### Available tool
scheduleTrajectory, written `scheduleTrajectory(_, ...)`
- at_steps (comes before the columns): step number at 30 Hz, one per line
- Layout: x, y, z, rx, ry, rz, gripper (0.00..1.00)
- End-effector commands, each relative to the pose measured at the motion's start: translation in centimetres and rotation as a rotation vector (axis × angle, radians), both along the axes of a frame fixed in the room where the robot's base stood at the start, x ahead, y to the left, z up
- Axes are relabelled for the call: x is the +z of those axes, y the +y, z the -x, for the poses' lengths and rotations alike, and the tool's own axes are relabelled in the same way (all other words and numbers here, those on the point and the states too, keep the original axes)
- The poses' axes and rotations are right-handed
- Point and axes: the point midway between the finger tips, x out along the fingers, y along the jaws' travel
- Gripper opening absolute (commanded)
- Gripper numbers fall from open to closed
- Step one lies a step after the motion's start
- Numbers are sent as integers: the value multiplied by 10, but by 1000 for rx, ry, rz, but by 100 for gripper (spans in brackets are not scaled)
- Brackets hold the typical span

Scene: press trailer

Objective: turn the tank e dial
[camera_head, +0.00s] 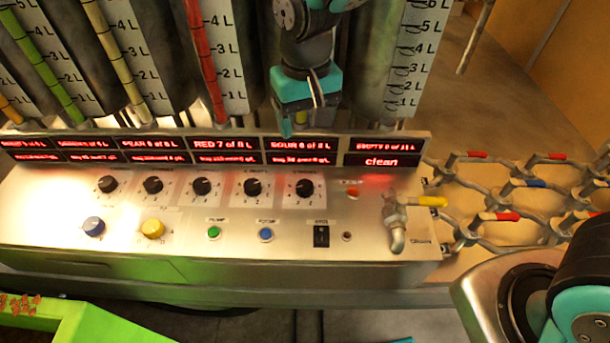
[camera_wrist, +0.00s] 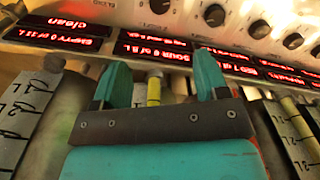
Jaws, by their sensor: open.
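Five black dials sit in a row on the steel panel. The rightmost one (camera_head: 305,188), below the "SOUR 6 of 8 L" display, fits the tank E dial, but the small letters are too blurred to confirm it. In the wrist view, where the panel is upside down, the dial matching it (camera_wrist: 160,6) is at the top edge, partly cut off. My gripper (camera_head: 288,125) is above and behind the panel, in front of the tanks, pointing down near the top of the display strip. Its two teal fingers (camera_wrist: 162,72) are apart with nothing held between them.
A yellow-handled tap (camera_head: 430,201) is at the right end. The display strip (camera_head: 220,150) stands between gripper and dials.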

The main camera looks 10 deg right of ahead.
Motion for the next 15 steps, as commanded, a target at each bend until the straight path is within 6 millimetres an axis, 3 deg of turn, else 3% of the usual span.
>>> scheduleTrajectory(8,-38,0,-3,-13,4,13,67)
scheduleTrajectory(15,-94,-1,-2,-14,6,14,67)
